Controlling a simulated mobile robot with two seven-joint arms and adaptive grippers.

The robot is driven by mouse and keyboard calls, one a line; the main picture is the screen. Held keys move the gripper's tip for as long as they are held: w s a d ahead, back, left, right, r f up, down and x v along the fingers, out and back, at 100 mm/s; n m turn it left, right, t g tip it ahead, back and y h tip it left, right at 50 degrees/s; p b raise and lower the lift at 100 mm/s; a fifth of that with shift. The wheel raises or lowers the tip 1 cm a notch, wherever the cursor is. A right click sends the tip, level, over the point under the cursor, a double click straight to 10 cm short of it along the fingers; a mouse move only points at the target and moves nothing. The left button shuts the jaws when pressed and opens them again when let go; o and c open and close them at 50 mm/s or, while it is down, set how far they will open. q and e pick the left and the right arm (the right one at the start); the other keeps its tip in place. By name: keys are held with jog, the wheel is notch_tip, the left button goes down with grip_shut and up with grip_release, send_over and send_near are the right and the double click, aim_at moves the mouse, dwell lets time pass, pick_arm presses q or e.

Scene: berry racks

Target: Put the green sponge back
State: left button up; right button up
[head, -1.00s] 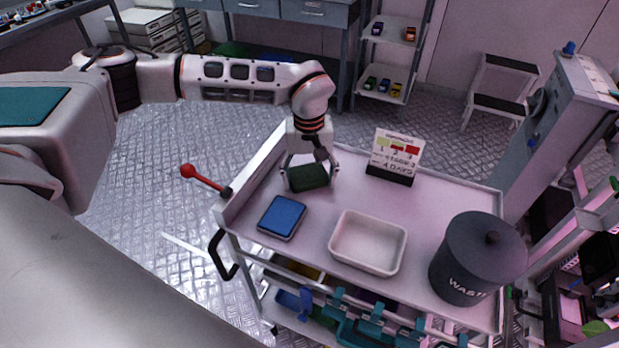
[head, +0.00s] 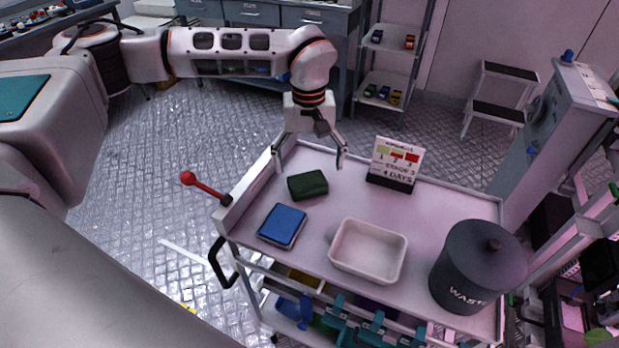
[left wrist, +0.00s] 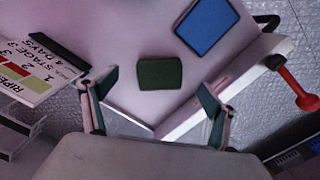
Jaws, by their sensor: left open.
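The dark green sponge (head: 308,185) lies flat on the cart top near its far left corner, just beyond the blue sponge-like pad (head: 282,225). My left gripper (head: 309,163) is open and empty above and behind the sponge, its fingers spread wide. In the left wrist view the green sponge (left wrist: 160,74) lies beyond and between the open fingertips (left wrist: 158,92), apart from both. The blue pad (left wrist: 207,27) shows there too. My right gripper is not in view.
The cart top (head: 430,217) also holds a white tray (head: 338,265), a grey waste bin (head: 475,275) and a ripeness sign (head: 396,160). A red-knobbed lever (head: 205,184) sticks out at the cart's left side. Free space lies right of the sponge.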

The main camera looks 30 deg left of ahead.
pick_arm(q)
jog(key=shift+r, duration=2.1)
